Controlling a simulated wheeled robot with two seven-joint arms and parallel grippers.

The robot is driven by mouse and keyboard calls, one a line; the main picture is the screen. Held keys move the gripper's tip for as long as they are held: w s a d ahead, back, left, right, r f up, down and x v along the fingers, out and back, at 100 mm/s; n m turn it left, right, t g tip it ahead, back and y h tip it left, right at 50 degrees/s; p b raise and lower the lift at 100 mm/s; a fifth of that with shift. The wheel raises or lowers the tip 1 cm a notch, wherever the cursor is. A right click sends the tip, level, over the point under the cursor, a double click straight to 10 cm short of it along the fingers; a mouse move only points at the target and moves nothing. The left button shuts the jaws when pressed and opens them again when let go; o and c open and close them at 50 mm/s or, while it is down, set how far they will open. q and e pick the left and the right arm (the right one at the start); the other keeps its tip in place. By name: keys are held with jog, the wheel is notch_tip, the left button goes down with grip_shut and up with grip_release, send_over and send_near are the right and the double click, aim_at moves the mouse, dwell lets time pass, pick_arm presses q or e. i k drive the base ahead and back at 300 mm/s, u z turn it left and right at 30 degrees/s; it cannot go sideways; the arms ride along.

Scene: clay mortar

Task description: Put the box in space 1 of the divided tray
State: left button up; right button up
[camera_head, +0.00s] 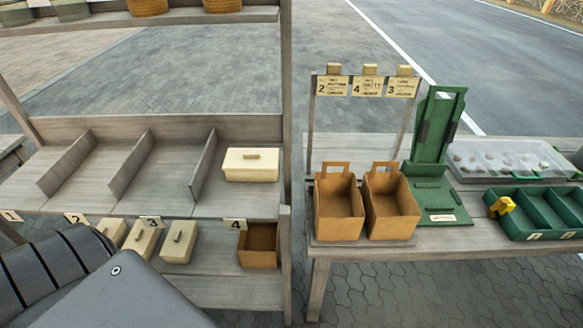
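A divided tray (95,210) on the left rack has upright dividers and spaces labelled 1 to 4 from left to right. A cream lidded box (251,167) with a small handle sits in space 4, toward its back. Spaces 1, 2 and 3 look empty; my arm covers part of the front near labels 1 and 2. Several similar cream boxes, one of them here (179,243), stand on the shelf below. A green divided tray (538,237) with small labels lies on the right table. Neither gripper's fingers are in view; a dark part of my arm fills the lower left.
Two brown open boxes (338,213) and a green stand (436,150) are on the right table, below a frame with number cards (370,86). A yellow piece (502,206) rests at the green tray's left edge. A rack post (286,100) stands right of space 4. A brown bin (259,250) is below.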

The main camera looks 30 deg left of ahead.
aim_at(513, 217)
jog(key=z, duration=1.15)
jog(key=i, duration=1.2)
jog(key=u, duration=2.4)
